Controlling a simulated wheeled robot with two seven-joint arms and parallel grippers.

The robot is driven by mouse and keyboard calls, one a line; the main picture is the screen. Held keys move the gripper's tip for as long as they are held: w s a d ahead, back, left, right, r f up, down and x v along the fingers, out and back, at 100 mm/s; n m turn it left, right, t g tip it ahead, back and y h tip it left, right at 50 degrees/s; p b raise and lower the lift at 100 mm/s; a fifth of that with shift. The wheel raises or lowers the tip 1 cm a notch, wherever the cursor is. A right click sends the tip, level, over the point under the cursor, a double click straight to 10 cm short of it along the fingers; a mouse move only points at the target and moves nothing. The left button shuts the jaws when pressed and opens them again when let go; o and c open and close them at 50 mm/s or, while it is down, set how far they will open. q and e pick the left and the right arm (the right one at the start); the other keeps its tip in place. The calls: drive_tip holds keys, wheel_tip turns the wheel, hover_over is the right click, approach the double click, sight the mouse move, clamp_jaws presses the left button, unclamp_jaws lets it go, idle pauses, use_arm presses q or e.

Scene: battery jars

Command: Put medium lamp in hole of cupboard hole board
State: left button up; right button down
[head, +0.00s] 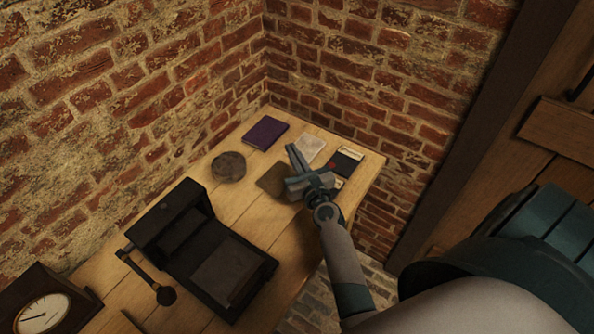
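I see no lamp and no cupboard hole board in the head view. My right gripper (293,166) is over the far right part of the wooden table (228,206), above some flat items. I see nothing held in it, but its fingers are too small and angled to tell whether they are open or shut. My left gripper is out of view.
A black machine with a crank (172,218) stands on the table. A clock (45,312) is at the lower left. A round grey object (228,167), purple book (265,133), brown square (272,179) and pale sheet (309,149) lie near brick walls (372,75).

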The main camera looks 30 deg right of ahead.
drive_tip(key=shift+s+a+f, duration=0.1)
drive_tip(key=shift+s+f, duration=0.15)
drive_tip(key=shift+f, duration=0.35)
drive_tip(key=s+d+r+p, duration=0.7)
drive_tip(key=d+r+p, duration=0.1)
drive_tip(key=r+p, duration=0.2)
drive_tip(key=shift+s+d+r, duration=0.25)
drive_tip(key=shift+d+r, duration=0.15)
drive_tip(key=shift+r, duration=0.25)
